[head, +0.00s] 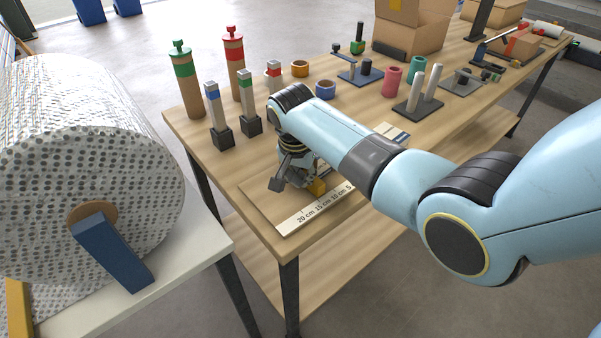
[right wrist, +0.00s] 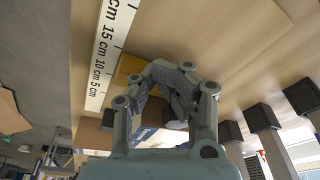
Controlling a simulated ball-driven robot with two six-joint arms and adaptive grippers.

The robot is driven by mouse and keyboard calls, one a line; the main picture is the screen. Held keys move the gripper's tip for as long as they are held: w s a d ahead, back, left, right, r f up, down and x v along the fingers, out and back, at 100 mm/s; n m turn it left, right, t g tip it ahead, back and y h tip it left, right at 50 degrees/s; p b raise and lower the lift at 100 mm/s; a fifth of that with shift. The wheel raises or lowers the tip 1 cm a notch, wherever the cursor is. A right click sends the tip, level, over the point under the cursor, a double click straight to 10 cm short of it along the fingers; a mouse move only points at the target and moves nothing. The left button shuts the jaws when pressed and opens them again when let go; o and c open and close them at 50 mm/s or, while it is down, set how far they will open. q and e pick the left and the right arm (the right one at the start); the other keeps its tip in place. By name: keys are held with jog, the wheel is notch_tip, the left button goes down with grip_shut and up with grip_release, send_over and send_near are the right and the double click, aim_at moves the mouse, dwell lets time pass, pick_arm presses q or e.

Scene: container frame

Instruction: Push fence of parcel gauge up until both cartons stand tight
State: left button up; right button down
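The parcel gauge (head: 260,205) is a flat wooden board at the table's near end, with a white centimetre scale (head: 312,210) along its front edge. The scale also shows in the right wrist view (right wrist: 103,50). My right gripper (right wrist: 175,72) points down over the board; its fingertips come together and look shut. A yellow piece, seemingly the fence (right wrist: 130,68), lies just beyond the tips; in the head view it shows as a small yellow patch (head: 317,187). I cannot tell whether they touch. A brown carton (right wrist: 93,133) sits behind the fingers, largely hidden. My left gripper is out of view.
Two posts on dark bases, one with a blue band (head: 213,105) and one with a green band (head: 246,100), stand close left of my right arm. Tape rings, cylinders and an open box (head: 410,32) stand farther back. A large dotted roll (head: 80,150) is at left.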

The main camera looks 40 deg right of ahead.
jog(key=f, duration=0.2)
jog(key=shift+s+f+b, duration=0.3)
jog(key=shift+s, duration=0.1)
jog(key=shift+d, duration=0.1)
jog(key=shift+r, duration=0.15)
jog(key=shift+d+r, duration=0.1)
jog(key=shift+d, duration=0.05)
jog(key=shift+w+d, duration=0.1)
jog(key=shift+d, duration=0.2)
jog(key=shift+w+r, duration=0.1)
jog(key=shift+w+d+r, duration=0.1)
jog(key=shift+a+p, duration=0.45)
jog(key=shift+p, duration=0.05)
